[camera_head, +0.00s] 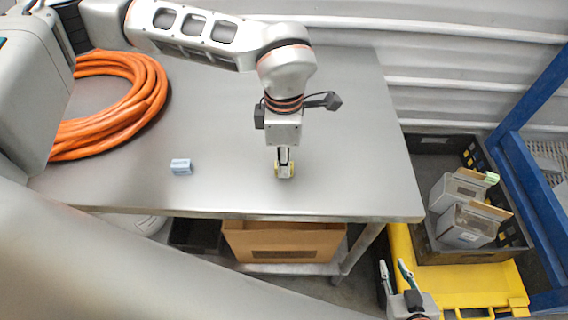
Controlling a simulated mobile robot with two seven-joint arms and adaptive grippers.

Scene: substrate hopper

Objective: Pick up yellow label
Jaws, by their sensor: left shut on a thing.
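The yellow label (277,169) is a small yellow piece on the grey metal table (345,130), near its front edge. My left gripper (284,170) points straight down over it and is shut on it. The fingers hide most of the label, and I cannot tell whether it still touches the table. My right gripper (396,268) is at the bottom right, beyond the table's front right corner. Its two fingers are apart and nothing shows between them.
A small pale blue block (181,167) lies to the left on the table. An orange coiled hose (150,100) lies at the table's left. A dark crate (515,240) with grey boxes stands at the right, by a yellow lid (470,285) and blue frame (535,180). A cardboard box (285,242) sits below.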

